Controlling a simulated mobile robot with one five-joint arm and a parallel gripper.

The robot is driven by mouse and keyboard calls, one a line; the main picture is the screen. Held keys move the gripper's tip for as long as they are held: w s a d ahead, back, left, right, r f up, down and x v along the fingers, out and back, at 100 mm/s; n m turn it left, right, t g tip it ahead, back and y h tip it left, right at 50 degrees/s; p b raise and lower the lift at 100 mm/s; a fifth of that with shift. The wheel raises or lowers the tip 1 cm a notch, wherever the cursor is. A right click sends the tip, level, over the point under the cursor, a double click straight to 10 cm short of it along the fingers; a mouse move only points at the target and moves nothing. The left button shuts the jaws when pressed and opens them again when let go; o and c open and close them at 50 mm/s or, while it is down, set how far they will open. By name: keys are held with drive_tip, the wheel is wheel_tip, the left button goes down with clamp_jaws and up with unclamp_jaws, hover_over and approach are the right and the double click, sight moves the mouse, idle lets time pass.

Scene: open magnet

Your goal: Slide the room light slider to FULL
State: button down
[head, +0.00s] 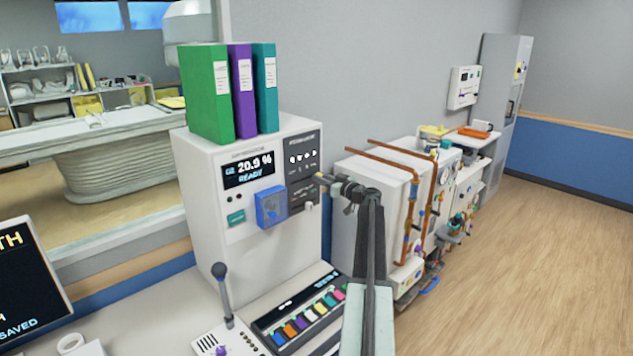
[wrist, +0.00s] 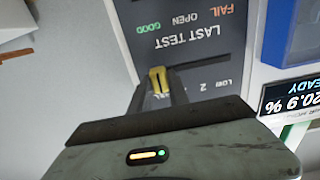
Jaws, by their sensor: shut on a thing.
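My gripper (head: 335,184) is at the right front of a white cabinet, by its dark panel (head: 303,171). In the wrist view my gripper (wrist: 162,90) is shut on a small yellow piece (wrist: 160,77), which shows between the fingertips; I cannot tell what it belongs to. Its tip overlaps the dark panel (wrist: 190,50), which reads upside down "LAST TEST", "GOOD", "OPEN" and "FAIL". I cannot tell whether it touches the panel. I cannot make out a room light slider or a FULL mark in either view.
The white cabinet (head: 200,180) carries a blue box (head: 271,206), a display reading 20.9 % (head: 248,168) and binders (head: 205,92) on top. A lever (head: 222,290) and a console with coloured keys (head: 305,312) stand below. Copper pipes (head: 412,205) run at right. Floor is open far right.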

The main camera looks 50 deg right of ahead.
drive_tip(key=c, duration=1.2)
unclamp_jaws()
drive_tip(key=shift+s+d, duration=0.1)
drive_tip(key=shift+d, duration=0.2)
drive_tip(key=shift+c, duration=0.2)
drive_tip(key=shift+a, duration=0.1)
drive_tip(key=s, duration=0.7)
drive_tip(key=shift+s+a, duration=0.3)
drive_tip(key=shift+s, duration=0.05)
